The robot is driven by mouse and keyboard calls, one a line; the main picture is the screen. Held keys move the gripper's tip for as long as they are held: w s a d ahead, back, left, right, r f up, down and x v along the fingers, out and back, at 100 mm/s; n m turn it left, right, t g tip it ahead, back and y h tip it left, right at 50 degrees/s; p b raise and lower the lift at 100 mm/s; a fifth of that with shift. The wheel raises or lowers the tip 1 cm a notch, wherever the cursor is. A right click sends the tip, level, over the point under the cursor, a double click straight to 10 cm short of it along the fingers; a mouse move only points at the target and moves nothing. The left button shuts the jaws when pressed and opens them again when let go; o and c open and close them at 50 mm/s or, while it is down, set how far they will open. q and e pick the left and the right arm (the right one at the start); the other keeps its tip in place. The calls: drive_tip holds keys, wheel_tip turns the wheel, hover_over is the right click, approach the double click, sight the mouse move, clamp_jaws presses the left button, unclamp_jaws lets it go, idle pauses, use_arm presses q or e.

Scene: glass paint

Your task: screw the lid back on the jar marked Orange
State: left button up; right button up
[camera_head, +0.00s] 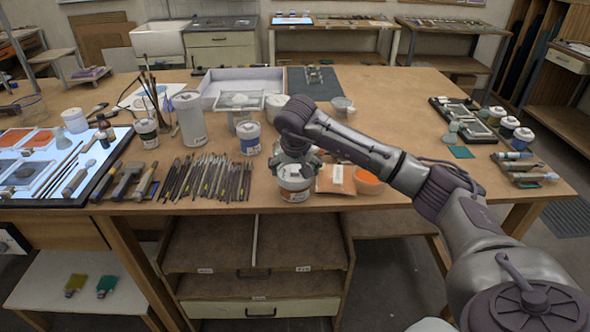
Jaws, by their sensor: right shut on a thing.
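A white jar with an orange-red band (294,189) stands upright near the table's front edge, left of a packet of orange powder. Its lettering is too small to read. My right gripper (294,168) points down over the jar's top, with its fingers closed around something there. The fingers hide most of the top, so the lid they appear to hold barely shows. I cannot tell whether the lid sits level on the rim. My left gripper is not in view.
The orange packet (336,178) and an orange bowl (367,181) stand close on the right.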

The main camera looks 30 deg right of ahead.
idle(0.3)
drive_tip(key=m, duration=0.3)
drive_tip(key=shift+a+g+h+p, duration=0.15)
drive_tip(key=shift+g+h+p, duration=0.2)
drive_tip(key=shift+g+h, duration=0.05)
drive_tip(key=shift+f+m+g+h, duration=0.15)
drive_tip(key=shift+m+g+h, duration=0.15)
drive_tip(key=shift+m, duration=0.7)
drive_tip(key=shift+w+m+g+p, duration=0.1)
drive_tip(key=shift+m+g+p, duration=0.35)
drive_tip(key=shift+m, duration=0.75)
drive_tip(key=shift+m+g+h, duration=0.4)
drive_tip(key=shift+m+g, duration=0.15)
drive_tip(key=shift+m, duration=0.85)
